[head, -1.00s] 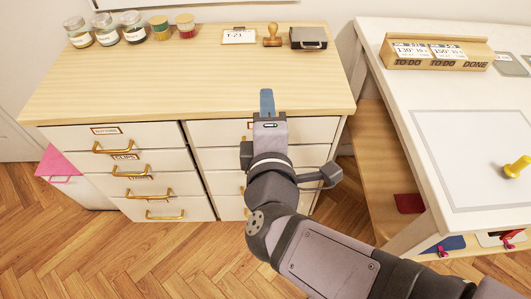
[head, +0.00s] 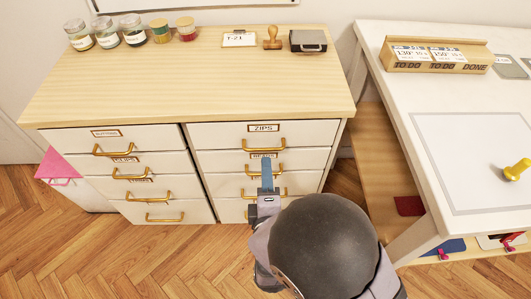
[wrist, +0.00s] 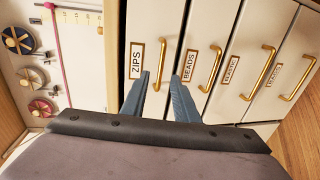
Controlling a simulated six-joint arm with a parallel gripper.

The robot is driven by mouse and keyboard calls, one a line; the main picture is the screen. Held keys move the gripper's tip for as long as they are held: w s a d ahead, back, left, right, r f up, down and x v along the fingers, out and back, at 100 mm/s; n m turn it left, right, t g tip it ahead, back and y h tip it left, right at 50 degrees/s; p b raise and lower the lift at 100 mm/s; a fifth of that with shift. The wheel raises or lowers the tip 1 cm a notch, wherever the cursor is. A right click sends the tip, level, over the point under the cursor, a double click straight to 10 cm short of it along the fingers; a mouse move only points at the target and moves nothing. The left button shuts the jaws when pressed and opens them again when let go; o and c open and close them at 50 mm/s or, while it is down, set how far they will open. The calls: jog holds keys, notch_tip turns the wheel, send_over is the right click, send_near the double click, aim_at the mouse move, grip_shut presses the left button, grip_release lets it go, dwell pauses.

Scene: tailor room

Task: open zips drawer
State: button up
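The zips drawer (head: 240,131) is the top drawer of the right column, with a ZIPS label and a brass handle (head: 264,145). It looks shut. In the wrist view the ZIPS drawer front (wrist: 147,25) stands left of centre, and its handle (wrist: 160,62) is between the fingers or just beyond them. My gripper (head: 266,172) is in front of the right column, lower than the zips handle in the head view. In the wrist view my gripper (wrist: 160,88) has its two blue fingers apart, with nothing held. I cannot tell how far the fingertips are from the handle.
The beads drawer (head: 220,161) is just below, with its own handle (wrist: 210,68). More shut drawers lie beneath it and in the left column. The cabinet top (head: 190,85) carries jars, a stamp and a small box. A white table (head: 400,100) stands at right.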

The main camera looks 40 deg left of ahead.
aim_at(265, 150)
jog(key=x, duration=0.7)
jog(key=shift+f, duration=0.15)
jog(key=shift+w+a, duration=0.1)
jog(key=shift+a, duration=0.05)
jog(key=shift+c, duration=0.7)
grip_shut()
dwell(0.8)
